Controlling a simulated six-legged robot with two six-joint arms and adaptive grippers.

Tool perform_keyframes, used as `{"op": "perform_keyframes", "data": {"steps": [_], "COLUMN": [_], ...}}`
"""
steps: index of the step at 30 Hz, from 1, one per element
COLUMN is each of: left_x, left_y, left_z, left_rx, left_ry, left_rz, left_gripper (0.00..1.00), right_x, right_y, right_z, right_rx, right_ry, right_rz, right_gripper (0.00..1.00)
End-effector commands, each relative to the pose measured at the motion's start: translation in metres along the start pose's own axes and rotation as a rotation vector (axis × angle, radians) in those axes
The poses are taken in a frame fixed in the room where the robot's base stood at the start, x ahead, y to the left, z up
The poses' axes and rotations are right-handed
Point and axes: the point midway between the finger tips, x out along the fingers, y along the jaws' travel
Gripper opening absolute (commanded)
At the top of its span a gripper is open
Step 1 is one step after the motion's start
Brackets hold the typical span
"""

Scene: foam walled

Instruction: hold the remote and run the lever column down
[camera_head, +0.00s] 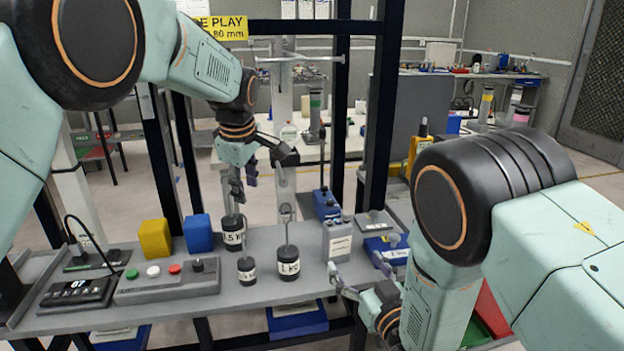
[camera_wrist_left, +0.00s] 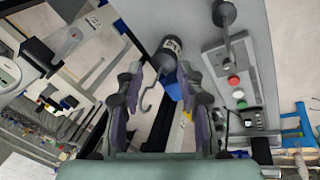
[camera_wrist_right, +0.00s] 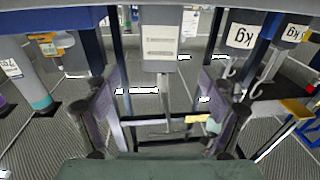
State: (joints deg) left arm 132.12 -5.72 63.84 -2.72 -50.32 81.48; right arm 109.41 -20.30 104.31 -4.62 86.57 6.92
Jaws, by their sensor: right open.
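I cannot tell for certain which thing is the remote; a pale grey labelled box (camera_head: 338,247) stands upright near the front edge of the grey bench. It also shows in the right wrist view (camera_wrist_right: 161,38), beyond my open fingers. My right gripper (camera_head: 362,290) is open and empty, low beside the box. A pale column (camera_head: 284,95) with a crossbar stands behind the bench; I cannot tell whether it is the lever column. My left gripper (camera_head: 250,182) is open above the hooked weights. A dark weight (camera_wrist_left: 168,50) with its hook shows beyond its fingers.
On the bench (camera_head: 262,262) are hooked weights, including one marked 1 kg (camera_head: 289,262), a button panel (camera_head: 167,281), a yellow block (camera_head: 155,238) and a blue block (camera_head: 198,233). Dark frame posts (camera_head: 380,100) rise behind. Blue boxes (camera_head: 327,204) stand towards the right.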

Motion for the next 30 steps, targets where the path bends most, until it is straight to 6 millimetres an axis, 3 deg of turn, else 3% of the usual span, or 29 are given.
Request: {"op": "perform_keyframes", "data": {"steps": [9,15,22,30], "left_x": [-0.018,-0.029,-0.033,-0.033], "left_y": [0.033,0.035,0.034,0.034], "left_z": [0.086,0.123,0.133,0.133], "left_rx": [-0.583,-0.772,-0.82,-0.817], "left_ry": [-0.255,-0.353,-0.378,-0.376], "left_rz": [-0.077,-0.178,-0.219,-0.217], "left_gripper": [0.38,0.38,0.38,0.38], "right_x": [0.0,0.0,0.009,0.047], "right_y": [0.0,0.0,0.0,0.0], "right_z": [0.0,0.0,0.0,0.0], "right_rx": [0.0,0.0,0.0,0.0], "right_ry": [0.0,0.0,0.002,0.002], "right_rz": [0.0,0.0,-0.001,0.0], "right_gripper": [0.83,0.83,0.83,0.83]}}
